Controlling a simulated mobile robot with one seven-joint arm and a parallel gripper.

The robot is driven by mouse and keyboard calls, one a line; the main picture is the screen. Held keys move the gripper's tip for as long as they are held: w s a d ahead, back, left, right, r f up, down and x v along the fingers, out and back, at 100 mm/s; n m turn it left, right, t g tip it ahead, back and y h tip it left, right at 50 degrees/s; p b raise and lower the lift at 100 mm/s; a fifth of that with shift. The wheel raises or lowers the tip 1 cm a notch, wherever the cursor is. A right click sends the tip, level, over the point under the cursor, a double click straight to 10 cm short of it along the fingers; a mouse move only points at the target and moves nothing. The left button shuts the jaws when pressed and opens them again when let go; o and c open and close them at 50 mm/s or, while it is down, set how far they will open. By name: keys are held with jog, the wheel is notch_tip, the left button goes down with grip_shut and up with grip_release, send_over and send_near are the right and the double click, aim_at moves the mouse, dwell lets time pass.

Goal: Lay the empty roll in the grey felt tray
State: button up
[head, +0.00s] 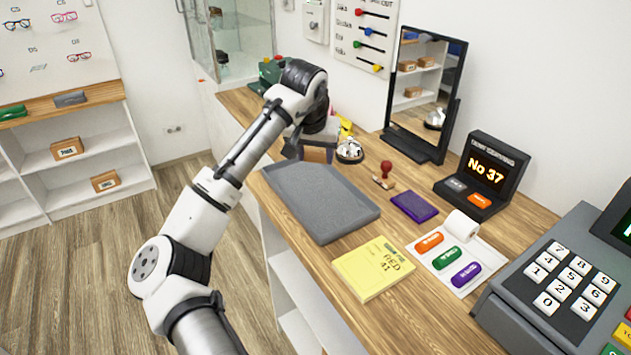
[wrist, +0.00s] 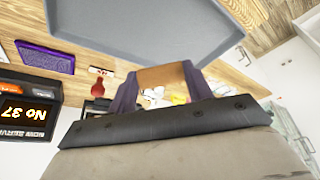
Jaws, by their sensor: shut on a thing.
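The empty roll is a short brown cardboard tube (head: 318,155); it also shows in the wrist view (wrist: 163,77). My gripper (wrist: 160,84) is shut on it, with one purple-grey finger at each end. In the head view my gripper (head: 314,151) is at the far end of the grey felt tray (head: 320,200). The tray lies flat on the counter, looks empty and has a low rim; it also fills the upper part of the wrist view (wrist: 150,25). I cannot tell the exact height of the roll above the counter.

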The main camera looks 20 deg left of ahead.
aim_at(317, 193)
notch_tip(317, 193, down, 9)
jog(key=shift+f+p, duration=0.1)
jog(key=shift+p, duration=0.55)
jog(key=shift+f, duration=0.1)
jog(key=o, duration=0.9)
jog(key=shift+o, duration=0.2)
jog(key=shift+r, duration=0.2)
jog(key=b+v, duration=0.3)
jog(key=v, duration=0.9)
